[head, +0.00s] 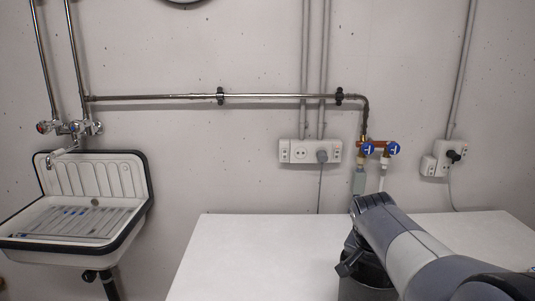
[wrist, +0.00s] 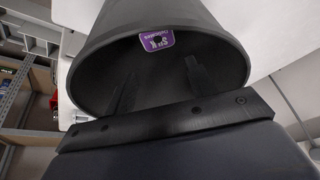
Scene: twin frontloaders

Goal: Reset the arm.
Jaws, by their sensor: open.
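My arm comes in from the lower right in the head view and bends down at its wrist. My gripper (head: 352,258) is at the mouth of a dark grey round bin (head: 366,290). In the wrist view my gripper (wrist: 161,62) has its two dark fingers apart, reaching into the bin's mouth. The bin's bottom cannot be made out.
A white top (head: 250,255) spreads left of the bin and is clear there. Blue-handled taps (head: 393,149), pipes and sockets (head: 310,151) are on the wall behind. A white sink (head: 95,180) hangs at the left. Metal shelving (wrist: 20,85) shows in the wrist view.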

